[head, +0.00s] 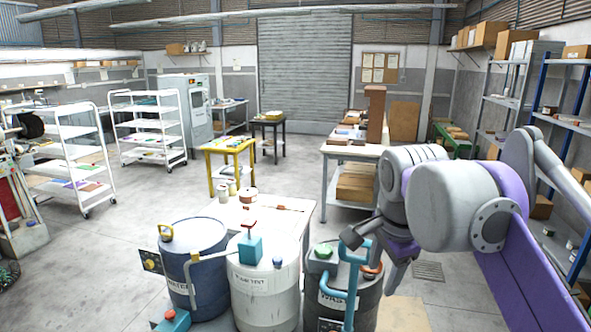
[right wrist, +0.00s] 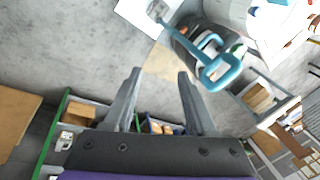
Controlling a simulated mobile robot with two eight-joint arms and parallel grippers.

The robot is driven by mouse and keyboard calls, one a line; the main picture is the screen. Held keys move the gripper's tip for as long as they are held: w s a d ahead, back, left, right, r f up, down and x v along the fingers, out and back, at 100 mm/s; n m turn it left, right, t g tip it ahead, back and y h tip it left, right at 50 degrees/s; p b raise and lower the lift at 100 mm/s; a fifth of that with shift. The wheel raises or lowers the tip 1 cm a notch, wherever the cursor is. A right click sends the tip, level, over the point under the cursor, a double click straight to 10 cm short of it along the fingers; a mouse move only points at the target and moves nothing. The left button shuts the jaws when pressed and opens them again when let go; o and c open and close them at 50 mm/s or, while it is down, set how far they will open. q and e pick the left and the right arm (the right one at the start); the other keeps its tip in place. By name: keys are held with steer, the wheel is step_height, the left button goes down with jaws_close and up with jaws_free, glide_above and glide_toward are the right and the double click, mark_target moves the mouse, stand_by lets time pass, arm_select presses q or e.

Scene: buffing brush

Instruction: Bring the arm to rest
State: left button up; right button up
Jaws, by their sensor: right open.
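My right arm comes in from the right in the head view and is bent over the floor beside the barrels. Its gripper (head: 371,262) points down near the dark waste barrel (head: 325,312) with the blue pump handle (head: 352,270). In the right wrist view the two fingers (right wrist: 159,72) stand apart with nothing between them. The blue handle (right wrist: 222,68) shows there beyond the fingers, to the right, apart from them. My left gripper is not in view. I cannot make out a buffing brush.
A blue barrel (head: 194,262) and a white barrel (head: 262,297) stand left of the waste barrel. A worktable (head: 285,207) is behind them. A shelf rack (head: 568,130) stands at right. A table with cardboard boxes (head: 335,160) is behind my arm. Open floor lies at left.

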steer(key=s+f+n+t, duration=0.1)
steer(key=s+f+n, duration=0.4)
steer(key=f, duration=0.5)
steer(key=s+d+f+n+t, duration=0.1)
steer(key=s+f+n, duration=0.3)
steer(key=f, duration=0.6)
steer(key=s+d+f+n+t, duration=0.1)
steer(key=s+f+n, duration=0.4)
steer(key=f, duration=0.4)
steer(key=shift+s+d+f+n, duration=0.2)
steer(key=shift+s+f+n, duration=0.15)
steer(key=shift+s, duration=0.25)
